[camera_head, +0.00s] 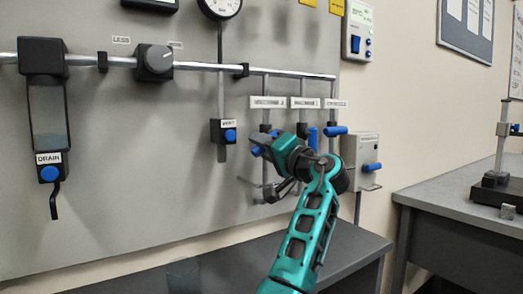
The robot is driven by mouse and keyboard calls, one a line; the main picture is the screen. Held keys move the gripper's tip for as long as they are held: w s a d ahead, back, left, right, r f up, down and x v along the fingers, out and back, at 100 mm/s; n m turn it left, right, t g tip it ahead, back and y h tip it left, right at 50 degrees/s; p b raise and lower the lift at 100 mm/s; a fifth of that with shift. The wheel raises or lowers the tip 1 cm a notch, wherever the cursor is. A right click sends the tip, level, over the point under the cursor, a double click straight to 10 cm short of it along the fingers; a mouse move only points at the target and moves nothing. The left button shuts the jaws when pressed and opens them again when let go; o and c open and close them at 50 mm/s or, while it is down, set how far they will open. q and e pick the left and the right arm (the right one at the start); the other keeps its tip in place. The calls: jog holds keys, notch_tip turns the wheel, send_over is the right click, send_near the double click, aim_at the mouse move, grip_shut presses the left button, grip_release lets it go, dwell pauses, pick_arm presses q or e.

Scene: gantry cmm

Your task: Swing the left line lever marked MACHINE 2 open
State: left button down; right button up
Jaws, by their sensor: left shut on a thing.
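The left line lever (257,151) has a blue handle, mostly hidden by my gripper. It hangs under the leftmost of three white labels (268,102), whose small print I can barely read as MACHINE 2. My left gripper (263,147), on a teal arm from below, is shut on this lever. Its jaws cover the valve body, so the lever's exact angle is unclear. My right gripper is not in view.
A blue lever (312,138) points up and down just right of my wrist; another (336,131) sticks out sideways. A grey box (361,158) with a blue knob is at right. The VENT valve (223,132) is left. A grey bench (340,250) lies below.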

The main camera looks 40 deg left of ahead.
pick_arm(q)
jog(key=shift+w+f+n, duration=0.1)
jog(key=shift+f+n, duration=0.05)
jog(key=shift+n, duration=0.25)
jog(key=c, duration=0.9)
grip_release()
jog(key=shift+c, duration=0.2)
jog(key=shift+d, duration=0.1)
jog(key=v, duration=1.2)
jog(key=shift+d, duration=0.4)
jog(key=shift+f, duration=0.1)
jog(key=shift+c, duration=0.4)
